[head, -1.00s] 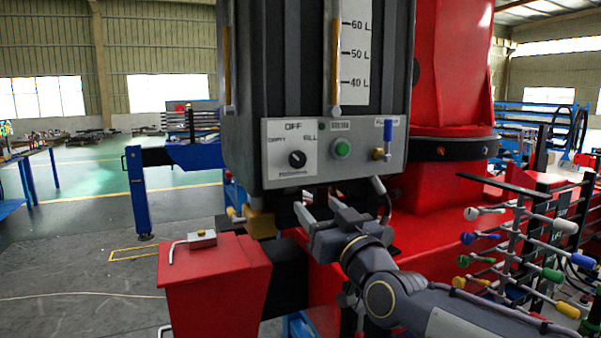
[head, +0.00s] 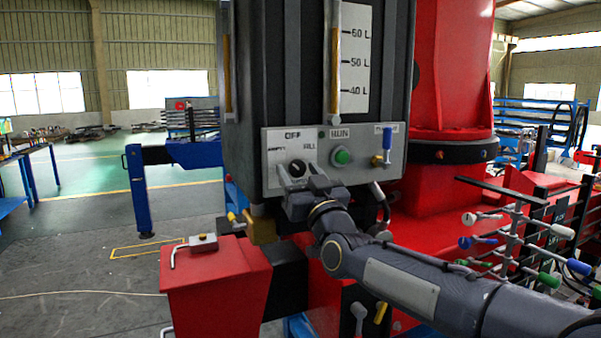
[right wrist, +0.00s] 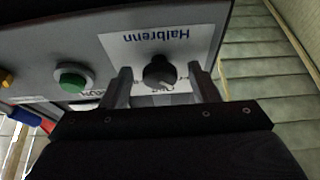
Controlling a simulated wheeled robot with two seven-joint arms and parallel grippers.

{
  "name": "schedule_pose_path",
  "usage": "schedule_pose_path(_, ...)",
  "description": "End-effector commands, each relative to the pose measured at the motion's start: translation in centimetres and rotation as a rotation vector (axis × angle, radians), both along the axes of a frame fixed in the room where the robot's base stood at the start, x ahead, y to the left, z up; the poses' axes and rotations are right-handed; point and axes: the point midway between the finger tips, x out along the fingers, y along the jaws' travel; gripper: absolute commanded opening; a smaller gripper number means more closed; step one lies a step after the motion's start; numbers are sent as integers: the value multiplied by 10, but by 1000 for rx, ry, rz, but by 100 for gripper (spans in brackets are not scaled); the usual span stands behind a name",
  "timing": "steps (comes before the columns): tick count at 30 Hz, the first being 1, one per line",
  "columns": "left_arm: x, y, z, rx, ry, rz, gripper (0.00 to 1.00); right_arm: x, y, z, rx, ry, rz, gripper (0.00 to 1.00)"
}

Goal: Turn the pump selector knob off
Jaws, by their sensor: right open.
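The black round selector knob (head: 297,168) sits on the white label plate of the grey control panel (head: 368,167), below the word OFF. My right gripper (head: 297,177) is in front of the knob, with one finger on each side of it. In the right wrist view the knob (right wrist: 159,72) shows upside down between the open fingers of my right gripper (right wrist: 160,78). Gaps show between the fingers and the knob, so nothing is gripped. The knob's exact pointer direction is hard to tell. My left gripper is not in view.
Right of the knob are a green button (head: 342,157) and a blue-handled valve (head: 387,145). A red box (head: 215,283) with a small metal lever stands at lower left. Coloured levers (head: 478,242) stick out at right. Open floor lies at left.

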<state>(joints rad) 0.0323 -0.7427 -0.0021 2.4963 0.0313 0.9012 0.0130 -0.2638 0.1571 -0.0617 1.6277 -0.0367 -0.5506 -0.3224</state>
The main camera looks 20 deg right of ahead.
Motion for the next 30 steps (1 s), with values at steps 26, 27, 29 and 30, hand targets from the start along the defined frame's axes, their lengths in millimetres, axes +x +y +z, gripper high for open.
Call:
schedule_pose_path(26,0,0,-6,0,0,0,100,-1,1,-1,120,11,1,11)
schedule_pose_path(27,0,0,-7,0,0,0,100,-1,2,-1,148,13,1,11)
schedule_pose_path(29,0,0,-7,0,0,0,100,-1,2,0,193,17,1,11)
schedule_pose_path(30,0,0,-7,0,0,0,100,-1,3,0,226,20,2,11)
